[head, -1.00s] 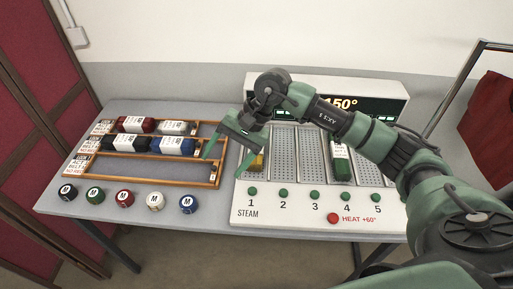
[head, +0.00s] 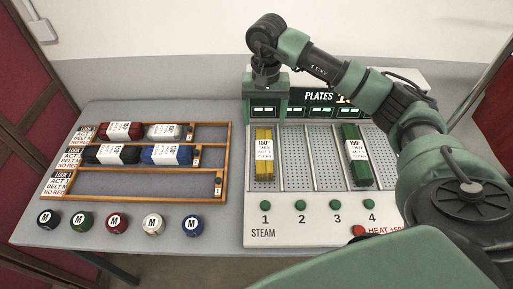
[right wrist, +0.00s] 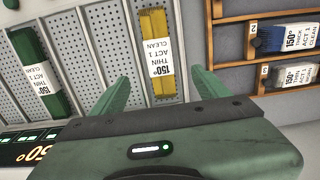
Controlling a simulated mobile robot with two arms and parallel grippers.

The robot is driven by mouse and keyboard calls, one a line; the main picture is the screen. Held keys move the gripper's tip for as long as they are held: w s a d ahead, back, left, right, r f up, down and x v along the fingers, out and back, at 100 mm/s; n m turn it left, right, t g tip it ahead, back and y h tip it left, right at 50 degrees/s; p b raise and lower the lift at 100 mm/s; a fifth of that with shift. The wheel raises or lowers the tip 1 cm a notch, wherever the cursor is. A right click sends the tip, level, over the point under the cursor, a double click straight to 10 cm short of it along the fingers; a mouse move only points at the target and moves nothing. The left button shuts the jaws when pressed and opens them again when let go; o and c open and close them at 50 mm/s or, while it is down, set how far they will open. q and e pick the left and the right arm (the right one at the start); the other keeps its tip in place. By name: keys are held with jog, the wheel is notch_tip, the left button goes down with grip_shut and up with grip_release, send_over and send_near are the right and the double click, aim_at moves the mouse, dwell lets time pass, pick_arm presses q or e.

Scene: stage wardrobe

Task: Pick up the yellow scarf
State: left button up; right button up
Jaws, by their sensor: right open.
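The yellow scarf (head: 264,172) is a folded bundle with a white paper band reading 150°, THIN, ACT 1, CLEAN. It lies on plate 1 of the steam station (head: 310,235), long side front to back. My right gripper (head: 265,108) is above the back end of this plate, pointing down, open and empty. In the right wrist view the yellow scarf (right wrist: 155,25) lies beyond the two spread fingers (right wrist: 160,78), lined up with the gap between them and apart from them. My left gripper is not in view.
A green scarf (head: 356,172) lies on another plate to the right. A wooden rack (head: 228,160) on the left holds red, white, black and blue bundles. Several round M tokens (head: 117,222) sit in front. The PLATES display (head: 318,97) stands behind.

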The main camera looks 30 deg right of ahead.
jog(key=b, duration=0.6)
send_over(264, 149)
jog(key=f, duration=0.6)
jog(key=shift+a+f, duration=0.25)
jog(key=shift+s+f+p, duration=0.15)
jog(key=shift+f+p, duration=0.35)
jog(key=shift+f, duration=0.05)
jog(key=f, duration=0.1)
jog(key=f+p, duration=0.1)
jog(key=f, duration=0.1)
jog(key=f+p, duration=0.1)
jog(key=f, duration=0.1)
jog(key=shift+d+f, duration=0.25)
jog(key=shift+d, duration=0.05)
jog(key=shift+f, duration=0.4)
jog(key=c, duration=1.5)
